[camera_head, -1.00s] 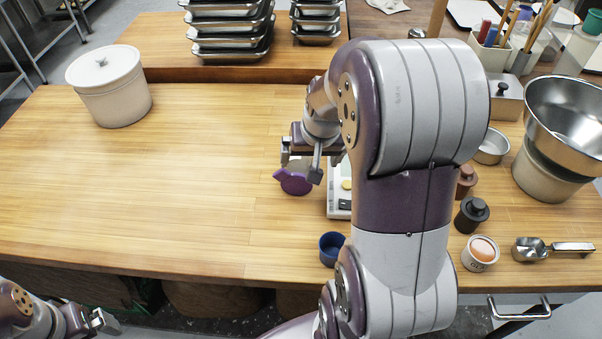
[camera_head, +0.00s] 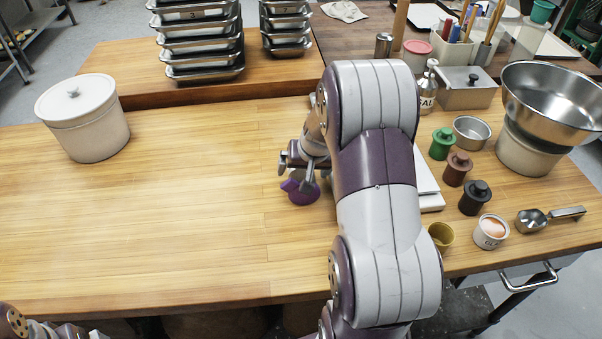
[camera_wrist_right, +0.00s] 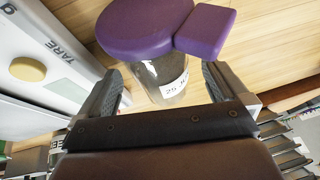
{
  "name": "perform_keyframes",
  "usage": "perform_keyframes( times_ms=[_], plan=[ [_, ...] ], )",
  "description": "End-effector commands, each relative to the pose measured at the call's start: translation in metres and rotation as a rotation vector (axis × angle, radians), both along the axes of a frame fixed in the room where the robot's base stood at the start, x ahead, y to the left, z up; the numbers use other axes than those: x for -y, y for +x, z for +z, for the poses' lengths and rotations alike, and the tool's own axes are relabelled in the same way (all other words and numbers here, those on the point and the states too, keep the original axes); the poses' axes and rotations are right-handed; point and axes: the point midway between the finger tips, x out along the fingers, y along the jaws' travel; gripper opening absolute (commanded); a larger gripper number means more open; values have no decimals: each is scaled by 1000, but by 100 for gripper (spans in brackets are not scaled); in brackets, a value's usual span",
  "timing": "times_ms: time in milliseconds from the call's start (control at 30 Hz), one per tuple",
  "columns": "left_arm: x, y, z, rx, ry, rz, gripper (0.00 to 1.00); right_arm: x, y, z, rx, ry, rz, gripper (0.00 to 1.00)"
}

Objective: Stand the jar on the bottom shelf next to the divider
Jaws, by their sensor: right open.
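The jar (camera_head: 303,195) has a purple lid and stands on the wooden counter left of the white scale. The right wrist view shows its clear glass body (camera_wrist_right: 168,88) with a white label, under the wide purple lid with a block-shaped tab. My right gripper (camera_head: 300,178) is at the jar, partly covering it. In the wrist view my right gripper (camera_wrist_right: 163,80) is open, with a finger on either side of the jar's glass. My left gripper (camera_head: 92,334) is cut off at the bottom left edge, far from the jar. I see no divider or bottom shelf.
The scale (camera_head: 428,185) is mostly hidden behind my right arm. A white lidded crock (camera_head: 92,135) stands at left and stacked trays (camera_head: 200,45) at the back. Weights, a mustard cup (camera_head: 441,236) and a steel bowl (camera_head: 550,100) crowd the right. The counter's left-middle is clear.

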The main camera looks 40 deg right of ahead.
Motion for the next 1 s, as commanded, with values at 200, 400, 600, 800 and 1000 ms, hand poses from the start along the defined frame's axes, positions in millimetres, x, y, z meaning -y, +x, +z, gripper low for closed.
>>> perform_keyframes(
  times_ms=[200,400,600,800,1000],
  plan=[
    [0,0,-2,0,0,0,100,1,7,-15,1,-1,1,100],
    [0,0,-2,0,0,0,100,1,7,-15,1,-1,1,77],
    [0,0,-2,0,0,0,100,1,7,-14,2,-1,1,28],
    [0,0,-1,0,0,0,100,1,7,-13,2,-1,1,28],
    [0,0,5,0,0,0,100,1,8,9,3,-4,3,28]
  ],
)
